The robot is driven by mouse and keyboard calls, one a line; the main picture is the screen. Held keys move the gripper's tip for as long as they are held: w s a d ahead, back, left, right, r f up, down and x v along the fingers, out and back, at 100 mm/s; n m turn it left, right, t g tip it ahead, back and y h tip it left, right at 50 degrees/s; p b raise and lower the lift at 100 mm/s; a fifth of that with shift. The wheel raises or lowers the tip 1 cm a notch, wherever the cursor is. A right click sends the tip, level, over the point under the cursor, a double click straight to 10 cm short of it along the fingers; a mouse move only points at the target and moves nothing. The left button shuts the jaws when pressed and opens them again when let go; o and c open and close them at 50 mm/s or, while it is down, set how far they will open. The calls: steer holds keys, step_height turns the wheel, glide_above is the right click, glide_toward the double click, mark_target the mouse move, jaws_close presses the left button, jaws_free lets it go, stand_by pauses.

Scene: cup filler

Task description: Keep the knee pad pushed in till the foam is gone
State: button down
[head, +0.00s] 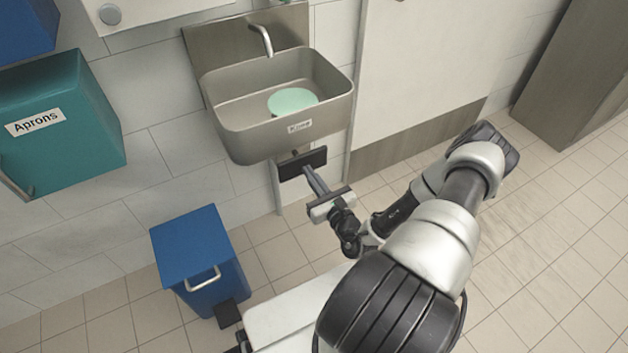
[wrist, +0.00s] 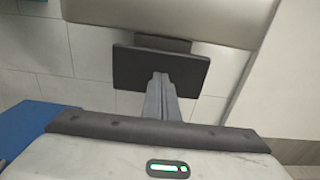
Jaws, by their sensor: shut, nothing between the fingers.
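The knee pad (head: 303,163) is a black rectangular plate below the front of the steel sink (head: 232,140). It also shows in the wrist view (wrist: 130,68), with a dark block behind its top edge. My gripper (head: 307,171) is shut and empty, its fingers pointing at the pad. In the wrist view the fingertips (wrist: 160,76) overlap the pad's lower middle and seem to touch it; how far the pad is pushed in I cannot tell. Pale green foam (head: 292,100) lies in the basin under the tap (head: 262,40). No water stream is clear to see.
A blue pedal bin (head: 198,255) stands on the floor at left. A teal box marked Aprons (head: 75,140) hangs on the wall. A pale panel (head: 420,70) is right of the sink, a grey cabinet (head: 580,80) farther right. The tiled floor at right is clear.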

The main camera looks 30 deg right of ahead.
mark_target(303, 164)
steer(key=w, duration=0.3)
steer(key=shift+w+a, duration=0.1)
steer(key=shift+w, duration=0.2)
steer(key=shift+r, duration=0.1)
steer(key=shift+w, duration=0.1)
stand_by(1.6)
